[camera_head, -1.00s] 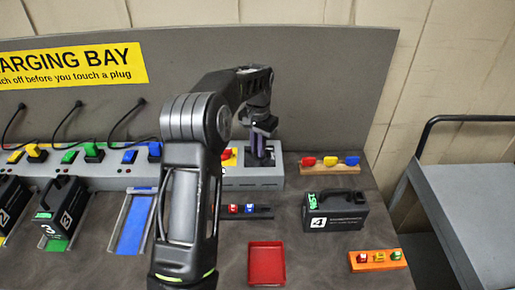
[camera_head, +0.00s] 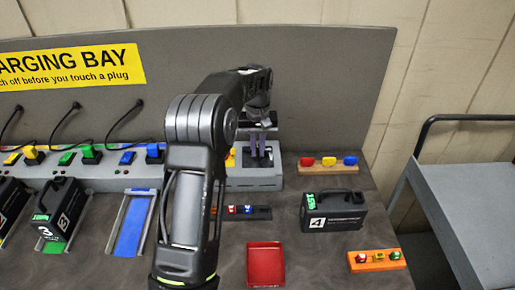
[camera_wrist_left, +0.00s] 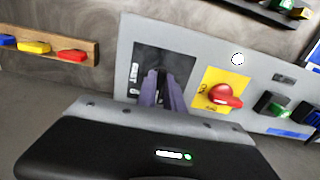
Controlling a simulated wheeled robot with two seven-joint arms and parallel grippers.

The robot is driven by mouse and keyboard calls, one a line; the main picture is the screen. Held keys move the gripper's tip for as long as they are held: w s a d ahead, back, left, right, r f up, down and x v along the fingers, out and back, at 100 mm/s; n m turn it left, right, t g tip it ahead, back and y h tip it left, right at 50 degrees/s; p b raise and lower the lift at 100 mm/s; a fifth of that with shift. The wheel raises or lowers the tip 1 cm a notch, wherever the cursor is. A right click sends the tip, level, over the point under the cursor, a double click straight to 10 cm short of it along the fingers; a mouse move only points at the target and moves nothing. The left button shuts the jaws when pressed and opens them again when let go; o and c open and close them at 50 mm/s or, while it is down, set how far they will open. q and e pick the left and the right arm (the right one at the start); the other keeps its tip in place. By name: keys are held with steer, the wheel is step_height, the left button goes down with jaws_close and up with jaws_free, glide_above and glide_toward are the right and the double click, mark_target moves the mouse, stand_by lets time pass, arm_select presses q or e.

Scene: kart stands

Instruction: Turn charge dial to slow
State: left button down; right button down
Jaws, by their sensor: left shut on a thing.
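The charge dial sits on a dark plate (camera_wrist_left: 150,66) on the grey charger box (camera_head: 262,180). In the left wrist view the dial's black knob (camera_wrist_left: 162,78) is mostly hidden between the purple fingers. My left gripper (camera_head: 258,148) reaches down onto that plate from above and is shut on the knob. Its fingertips also show in the left wrist view (camera_wrist_left: 164,90). The small lettering on the plate is too blurred to read, so I cannot tell the setting. My right gripper is not in view.
A red knob (camera_wrist_left: 222,95) on a yellow plate is close beside the dial. A black battery case (camera_head: 334,211), a red tray (camera_head: 265,264) and an orange block (camera_head: 377,261) stand on the bench nearer me. A wooden strip (camera_head: 328,168) with coloured pieces lies right of the box.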

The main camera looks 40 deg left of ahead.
mark_target(258, 151)
arm_select(q)
steer(key=c, duration=1.5)
jaws_free()
steer(key=shift+o, duration=0.2)
steer(key=shift+r, duration=0.15)
step_height(258, 151, up, 8)
steer(key=shift+f+b, duration=0.2)
steer(key=shift+b, duration=0.25)
steer(key=shift+f, duration=0.1)
